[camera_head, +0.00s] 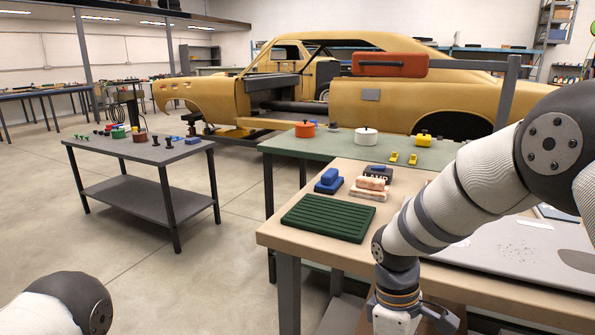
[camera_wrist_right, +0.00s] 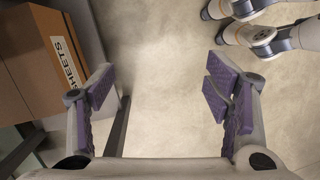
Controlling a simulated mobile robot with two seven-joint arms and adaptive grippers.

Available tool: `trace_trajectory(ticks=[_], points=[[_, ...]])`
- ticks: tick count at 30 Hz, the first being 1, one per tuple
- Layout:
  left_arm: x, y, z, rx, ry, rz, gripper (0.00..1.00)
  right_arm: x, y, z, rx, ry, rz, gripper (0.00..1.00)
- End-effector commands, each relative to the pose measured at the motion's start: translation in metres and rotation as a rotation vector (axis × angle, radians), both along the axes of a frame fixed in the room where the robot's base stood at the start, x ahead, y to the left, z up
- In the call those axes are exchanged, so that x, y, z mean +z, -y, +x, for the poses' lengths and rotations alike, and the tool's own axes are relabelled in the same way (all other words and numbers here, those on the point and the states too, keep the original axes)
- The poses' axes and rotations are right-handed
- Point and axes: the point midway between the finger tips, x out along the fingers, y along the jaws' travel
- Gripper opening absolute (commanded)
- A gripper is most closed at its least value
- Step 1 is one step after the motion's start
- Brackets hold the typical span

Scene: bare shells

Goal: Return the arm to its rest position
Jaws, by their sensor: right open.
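My right arm (camera_head: 440,205) reaches in from the right and bends down past the front edge of the near table (camera_head: 268,235). Its wrist is at the bottom of the head view, and the fingers are cut off there. In the right wrist view my right gripper (camera_wrist_right: 160,86) is open, its purple pads wide apart with only bare floor between them. My left arm (camera_head: 70,305) shows just as a rounded link at the bottom left; its gripper is out of view.
The near table holds a green ribbed tray (camera_head: 328,218), blue blocks (camera_head: 328,180) and pinkish blocks (camera_head: 370,187). A cardboard box (camera_wrist_right: 40,60) marked SHEETS stands left of my right gripper, beside a dark table leg (camera_wrist_right: 118,130).

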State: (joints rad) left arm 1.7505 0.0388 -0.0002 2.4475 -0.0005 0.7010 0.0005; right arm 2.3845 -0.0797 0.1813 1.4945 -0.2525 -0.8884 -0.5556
Motion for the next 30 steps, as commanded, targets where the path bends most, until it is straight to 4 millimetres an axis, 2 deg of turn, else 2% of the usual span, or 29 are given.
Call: trace_trajectory(ticks=[1, 3, 5, 7, 9, 12, 15, 19, 30], points=[[0.003, 0.0, 0.001, 0.0, 0.005, 0.0, 0.76, -0.032, 0.001, -0.027, -0.062, -0.016, 0.022, 0.72], [0.005, 0.0, 0.002, 0.0, 0.01, 0.0, 0.76, -0.078, 0.002, -0.068, -0.178, -0.022, 0.052, 0.72], [0.006, 0.0, 0.004, 0.001, 0.015, 0.0, 0.76, -0.111, 0.004, -0.11, -0.292, -0.023, 0.067, 0.72], [0.008, 0.0, 0.006, 0.001, 0.022, 0.0, 0.76, -0.14, 0.01, -0.165, -0.439, -0.025, 0.066, 0.72], [0.01, 0.0, 0.008, 0.001, 0.029, 0.0, 0.76, -0.156, 0.018, -0.22, -0.587, -0.019, 0.044, 0.72], [0.012, 0.0, 0.01, 0.001, 0.037, 0.0, 0.76, -0.159, 0.034, -0.287, -0.767, 0.004, -0.01, 0.72], [0.013, 0.0, 0.012, 0.001, 0.042, 0.0, 0.76, -0.151, 0.047, -0.33, -0.884, 0.032, -0.063, 0.72], [0.014, 0.0, 0.012, 0.001, 0.043, 0.0, 0.76, -0.143, 0.055, -0.351, -0.944, 0.054, -0.095, 0.72], [0.013, 0.0, 0.012, 0.001, 0.043, 0.0, 0.76, -0.143, 0.056, -0.352, -0.949, 0.058, -0.096, 0.72]])
